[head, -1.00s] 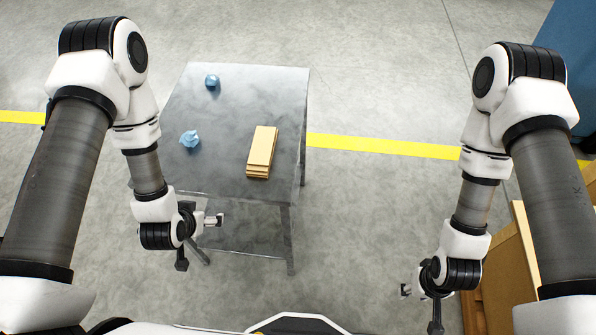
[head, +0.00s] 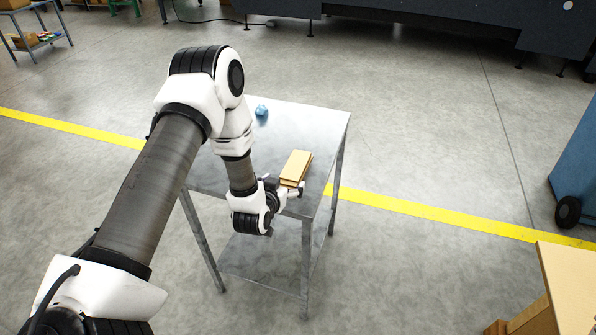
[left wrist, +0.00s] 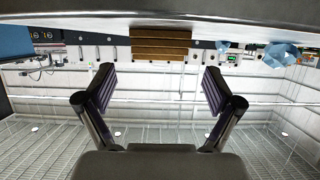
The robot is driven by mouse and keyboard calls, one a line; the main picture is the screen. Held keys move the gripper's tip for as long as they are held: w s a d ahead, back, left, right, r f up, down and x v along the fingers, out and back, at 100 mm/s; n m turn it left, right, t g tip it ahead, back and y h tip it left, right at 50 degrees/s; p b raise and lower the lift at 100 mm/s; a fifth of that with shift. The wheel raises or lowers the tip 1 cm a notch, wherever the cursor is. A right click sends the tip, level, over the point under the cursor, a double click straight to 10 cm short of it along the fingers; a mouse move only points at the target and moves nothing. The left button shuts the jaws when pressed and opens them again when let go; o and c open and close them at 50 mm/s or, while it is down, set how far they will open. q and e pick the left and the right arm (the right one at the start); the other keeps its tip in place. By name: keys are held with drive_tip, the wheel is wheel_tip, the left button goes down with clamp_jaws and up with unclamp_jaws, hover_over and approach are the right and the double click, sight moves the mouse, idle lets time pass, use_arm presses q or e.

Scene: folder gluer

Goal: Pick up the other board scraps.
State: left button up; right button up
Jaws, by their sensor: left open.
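A stack of tan board scraps (head: 296,167) lies on the metal table (head: 325,122), near its right edge. In the left wrist view, the stack's layered end (left wrist: 161,43) shows at top centre, against the upside-down tabletop. My left gripper (head: 299,189) is at the table's front edge, close to the near end of the stack. In the left wrist view, its two fingers (left wrist: 160,89) are spread with nothing between them, and the stack appears ahead of them. Whether a finger touches the stack cannot be told. My right gripper is out of view.
A blue crumpled piece (head: 262,111) sits at the table's back; a larger one (left wrist: 283,55) shows in the left wrist view but is hidden in the head view. A tan box (head: 570,285) stands at lower right.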

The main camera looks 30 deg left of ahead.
sight(288, 179)
use_arm(q)
drive_tip(key=x, duration=0.4)
drive_tip(key=shift+d+f+p, duration=0.1)
drive_tip(key=shift+p, duration=0.2)
drive_tip(key=shift+w+f, duration=0.15)
drive_tip(key=shift+f, duration=0.05)
drive_tip(key=shift+r, duration=0.15)
drive_tip(key=c, duration=1.1)
drive_tip(key=shift+r, duration=0.1)
